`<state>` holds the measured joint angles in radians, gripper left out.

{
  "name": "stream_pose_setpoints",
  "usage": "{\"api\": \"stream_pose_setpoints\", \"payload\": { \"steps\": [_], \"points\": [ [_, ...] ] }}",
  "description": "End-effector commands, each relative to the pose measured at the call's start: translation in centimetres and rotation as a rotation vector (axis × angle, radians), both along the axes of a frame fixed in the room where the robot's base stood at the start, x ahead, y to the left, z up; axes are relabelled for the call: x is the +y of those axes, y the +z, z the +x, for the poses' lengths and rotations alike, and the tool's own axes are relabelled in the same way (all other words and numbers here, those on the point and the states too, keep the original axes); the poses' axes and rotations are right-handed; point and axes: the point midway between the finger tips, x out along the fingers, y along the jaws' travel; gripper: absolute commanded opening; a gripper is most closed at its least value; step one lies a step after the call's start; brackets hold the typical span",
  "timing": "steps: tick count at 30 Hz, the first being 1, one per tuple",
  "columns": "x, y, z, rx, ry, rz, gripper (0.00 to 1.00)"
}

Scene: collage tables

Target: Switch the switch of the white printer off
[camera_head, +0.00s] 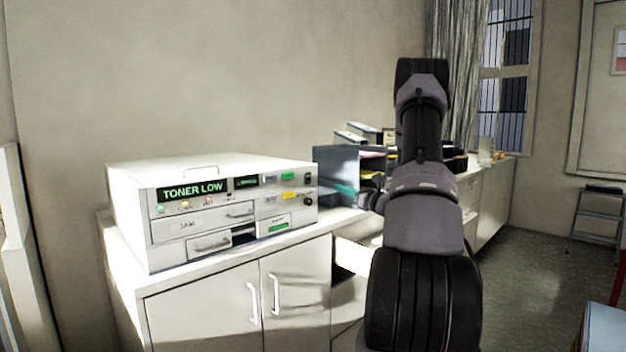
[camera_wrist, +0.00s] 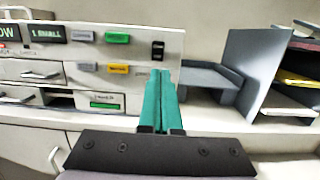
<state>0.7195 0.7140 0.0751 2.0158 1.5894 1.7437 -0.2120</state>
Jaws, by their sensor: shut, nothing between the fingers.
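The white printer (camera_head: 132,217) stands on a white cabinet in the head view, with a green "TONER LOW" display on its front. Its black switch (camera_head: 307,178) is at the upper right of the front panel. The switch also shows in the wrist view (camera_wrist: 158,50), dark and upright; its on or off position is too small to tell. My gripper (camera_wrist: 161,72) has teal fingers, shut and empty, with tips just below the switch in the wrist view. The fingers cover the panel under it. I cannot tell whether they touch the panel. In the head view, the teal fingers (camera_head: 345,189) show right of the printer.
A grey shelf organiser (camera_wrist: 245,70) with papers stands close to the right of the printer. The white cabinet (camera_head: 200,310) has two handled doors. A step ladder (camera_head: 598,215) stands at the far right. Open floor (camera_head: 530,235) lies right of the counter.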

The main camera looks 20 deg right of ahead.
Motion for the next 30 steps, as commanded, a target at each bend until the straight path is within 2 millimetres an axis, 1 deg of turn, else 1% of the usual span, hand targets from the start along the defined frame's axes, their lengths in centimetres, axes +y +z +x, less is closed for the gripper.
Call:
{"api": "stream_pose_setpoints", "payload": {
  "steps": [5,8,11,18,21,24,27,30],
  "points": [
    [0.3,0.1,0.4,0.000,0.003,-0.001,0.00],
    [0.7,0.2,1.5,0.000,0.004,-0.003,0.00],
    [1.4,0.5,3.2,-0.001,0.006,-0.003,0.00],
    [3.1,1.2,8.1,-0.001,0.005,-0.003,0.00],
    [3.8,1.5,9.8,-0.002,0.005,-0.002,0.00],
    [4.2,1.7,11.3,-0.001,0.004,-0.001,0.00],
    [4.6,1.8,12.3,0.000,0.004,-0.002,0.00],
    [4.8,1.9,12.8,0.001,0.003,-0.001,0.00]
  ]
}}
